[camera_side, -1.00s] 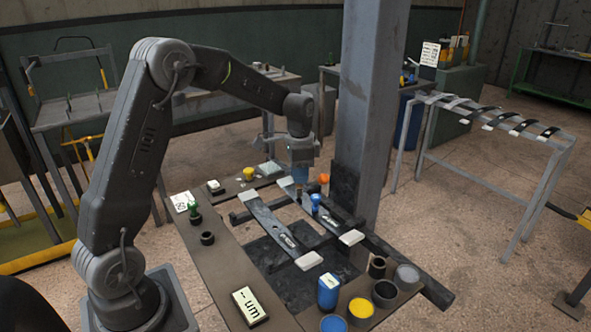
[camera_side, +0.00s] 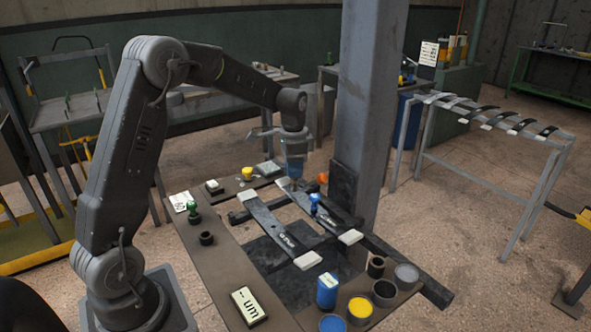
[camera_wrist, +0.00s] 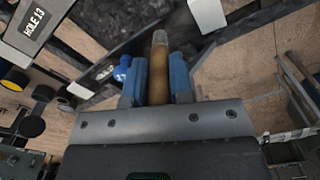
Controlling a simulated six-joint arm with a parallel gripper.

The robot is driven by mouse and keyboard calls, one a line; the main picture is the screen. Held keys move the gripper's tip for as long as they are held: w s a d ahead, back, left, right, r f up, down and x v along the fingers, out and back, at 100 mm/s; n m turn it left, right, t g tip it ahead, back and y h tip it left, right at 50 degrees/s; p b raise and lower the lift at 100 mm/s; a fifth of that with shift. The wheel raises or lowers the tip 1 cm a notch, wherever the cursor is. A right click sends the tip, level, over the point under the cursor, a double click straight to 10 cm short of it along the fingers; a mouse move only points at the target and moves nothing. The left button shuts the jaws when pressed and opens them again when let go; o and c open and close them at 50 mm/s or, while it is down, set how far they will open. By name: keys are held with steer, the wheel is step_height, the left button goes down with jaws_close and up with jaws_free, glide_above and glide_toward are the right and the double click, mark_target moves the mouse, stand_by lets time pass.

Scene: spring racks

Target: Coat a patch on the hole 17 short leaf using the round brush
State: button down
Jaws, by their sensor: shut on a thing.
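My gripper (camera_side: 293,172) is over the far end of the right-hand leaf (camera_side: 325,217), near its pale end pad. In the wrist view its blue fingers (camera_wrist: 159,82) are shut on a tan, round handle (camera_wrist: 158,75) with a paler, greyish end, which looks like the round brush. Whether its end touches the leaf cannot be told. A second dark leaf (camera_side: 265,222) lies to the left, with pale pads at its ends and small white lettering I cannot read. In the wrist view a dark piece carries the label "HOLE 13" (camera_wrist: 36,22). No hole 17 label is readable.
A blue knobbed item (camera_side: 314,204) stands by the right-hand leaf. A blue can (camera_side: 327,291), a yellow pot (camera_side: 360,309) and several other pots crowd the front right. A green knobbed item (camera_side: 194,214) stands at left. A steel column (camera_side: 355,120) rises close behind the gripper.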

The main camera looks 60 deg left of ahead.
steer(key=shift+w, duration=1.6)
steer(key=shift+s, duration=1.95)
steer(key=shift+r, duration=3.3)
